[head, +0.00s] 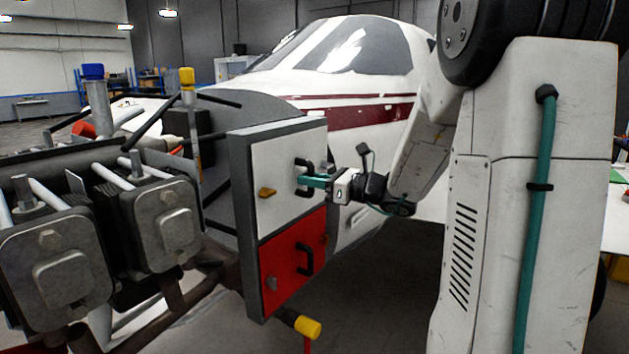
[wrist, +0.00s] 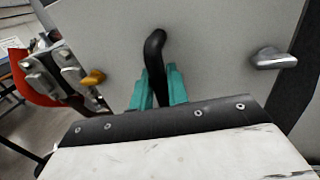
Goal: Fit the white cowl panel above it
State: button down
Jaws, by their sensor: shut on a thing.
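The white cowl panel (head: 283,160) stands upright in the upper part of a dark grey frame (head: 243,200), directly above a red panel (head: 285,275). A yellow latch (head: 267,192) sits near its left edge; the latch also shows in the wrist view (wrist: 92,77). My gripper (head: 312,181) has its teal fingers shut on the panel's black handle (head: 304,165). In the wrist view the fingers close around the handle (wrist: 154,50), and a silver latch (wrist: 272,58) shows at right. I cannot tell whether the panel is fully seated.
The red panel has its own black handle (head: 304,260) and a silver latch (head: 271,284). Engine cylinders (head: 165,225) stand close on the left. A yellow-capped bar (head: 307,327) sticks out below the frame. A white aircraft (head: 355,60) stands behind.

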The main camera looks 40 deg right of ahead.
jog(key=shift+w+r, duration=0.2)
jog(key=c, duration=1.3)
grip_release()
jog(key=shift+w+a+f, duration=0.1)
jog(key=shift+w+a, duration=0.05)
jog(key=shift+a, duration=0.05)
jog(key=shift+o, duration=0.9)
jog(key=shift+d+f, duration=0.1)
jog(key=shift+d, duration=0.05)
jog(key=shift+s, duration=0.2)
jog(key=v, duration=0.7)
